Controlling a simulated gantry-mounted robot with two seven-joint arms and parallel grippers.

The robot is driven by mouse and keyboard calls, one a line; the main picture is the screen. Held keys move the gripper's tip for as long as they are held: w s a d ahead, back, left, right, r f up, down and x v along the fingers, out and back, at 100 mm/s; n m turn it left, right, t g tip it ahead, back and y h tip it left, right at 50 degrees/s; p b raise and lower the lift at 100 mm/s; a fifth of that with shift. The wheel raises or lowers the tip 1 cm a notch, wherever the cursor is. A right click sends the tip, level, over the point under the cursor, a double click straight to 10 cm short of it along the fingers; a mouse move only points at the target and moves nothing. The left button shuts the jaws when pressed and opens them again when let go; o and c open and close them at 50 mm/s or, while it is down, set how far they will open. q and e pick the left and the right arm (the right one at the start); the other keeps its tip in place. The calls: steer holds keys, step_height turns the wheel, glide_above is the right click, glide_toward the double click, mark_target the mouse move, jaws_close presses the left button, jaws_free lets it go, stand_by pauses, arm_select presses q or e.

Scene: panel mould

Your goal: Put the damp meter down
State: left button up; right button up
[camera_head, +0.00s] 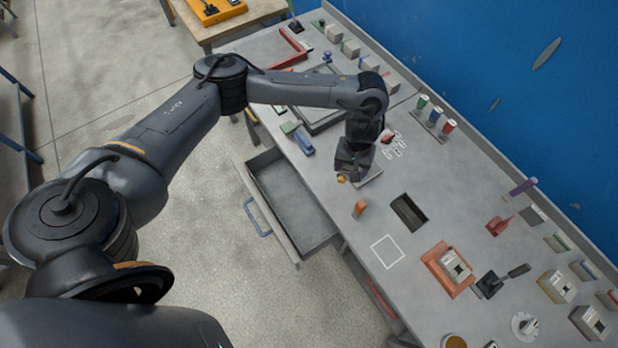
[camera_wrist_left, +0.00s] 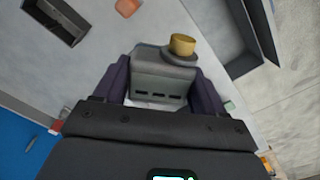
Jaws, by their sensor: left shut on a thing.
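My left gripper (camera_head: 352,168) points down over the bench near its front edge, just beyond the open drawer. In the left wrist view its two dark purple fingers (camera_wrist_left: 161,86) are shut on the damp meter (camera_wrist_left: 160,74), a grey body with slots and a round brass-yellow end. In the head view only the yellow end of the damp meter (camera_head: 342,179) shows clearly below the fingers; the gripper hides the rest. I cannot tell whether the meter touches the bench. My right gripper is not in view.
The open, empty drawer (camera_head: 262,160) juts out from the bench front. A dark rectangular recess (camera_head: 408,212), an orange block (camera_head: 360,209), a white square outline (camera_head: 388,251) and an orange tray (camera_head: 433,262) lie to the right. Capped canisters (camera_head: 434,118) stand behind. Bare bench surrounds the outline.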

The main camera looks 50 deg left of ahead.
arm_select(q)
steer(key=s+a+f+n+b, duration=0.1)
steer(key=s+a+f+n, duration=0.2)
steer(key=s+a+f, duration=0.4)
steer(key=n+b, duration=0.3)
steer(key=b, duration=1.3)
glide_above(291, 205)
step_height(291, 205, down, 28)
steer(key=shift+f+b, duration=1.35)
steer(key=shift+f, duration=1.6)
steer(key=shift+f, duration=0.1)
steer(key=o, duration=1.3)
steer(key=shift+r+p, duration=1.4)
steer(key=shift+r, duration=1.45)
